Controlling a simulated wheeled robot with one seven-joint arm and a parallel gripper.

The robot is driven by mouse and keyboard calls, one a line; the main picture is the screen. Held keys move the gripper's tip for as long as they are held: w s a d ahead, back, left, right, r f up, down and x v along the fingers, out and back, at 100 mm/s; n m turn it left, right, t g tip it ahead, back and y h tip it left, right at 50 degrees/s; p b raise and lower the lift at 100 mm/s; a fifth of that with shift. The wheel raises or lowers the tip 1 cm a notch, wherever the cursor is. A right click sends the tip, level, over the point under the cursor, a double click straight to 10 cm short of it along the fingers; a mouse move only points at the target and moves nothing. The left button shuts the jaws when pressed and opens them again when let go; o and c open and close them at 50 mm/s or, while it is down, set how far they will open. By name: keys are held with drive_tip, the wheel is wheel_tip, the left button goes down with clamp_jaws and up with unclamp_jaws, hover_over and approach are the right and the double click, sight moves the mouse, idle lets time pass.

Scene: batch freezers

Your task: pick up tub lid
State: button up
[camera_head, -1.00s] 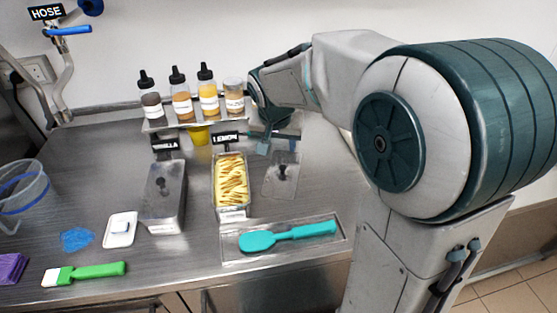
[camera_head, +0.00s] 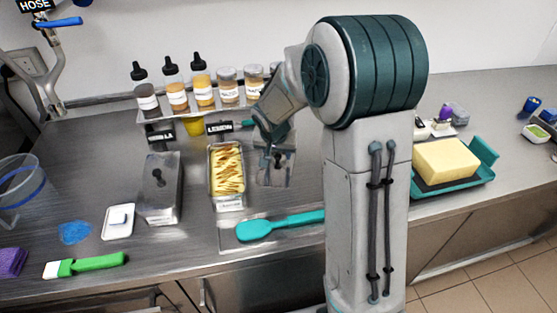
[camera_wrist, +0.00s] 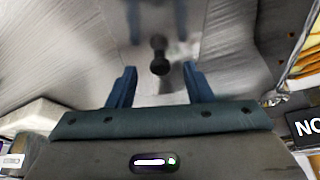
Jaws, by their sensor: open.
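The tub lid (camera_head: 272,180), a flat grey plate with a dark upright knob, lies on the steel counter right of the open lemon tub (camera_head: 228,172), which is full of yellow gelato. My gripper (camera_head: 274,151) is over the lid and partly hides it. In the wrist view, the lid's dark knob (camera_wrist: 159,62) shows close to the gap between the two blue fingers of my gripper (camera_wrist: 159,76), which are apart. I cannot tell how far the fingertips are above the lid. The vanilla tub (camera_head: 160,205) has its lid on, with a similar knob.
A rack of bottles and jars (camera_head: 203,92) stands behind the tubs. A turquoise spatula (camera_head: 280,225) lies in front, partly hidden by my arm. A white dish (camera_head: 118,222) and green brush (camera_head: 92,263) are at left. A yellow block (camera_head: 446,160) on a tray is at right.

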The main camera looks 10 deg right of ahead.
drive_tip(key=shift+w+d+f, duration=0.1)
drive_tip(key=shift+w+f, duration=0.1)
drive_tip(key=shift+f, duration=0.35)
clamp_jaws()
drive_tip(key=shift+r, duration=0.1)
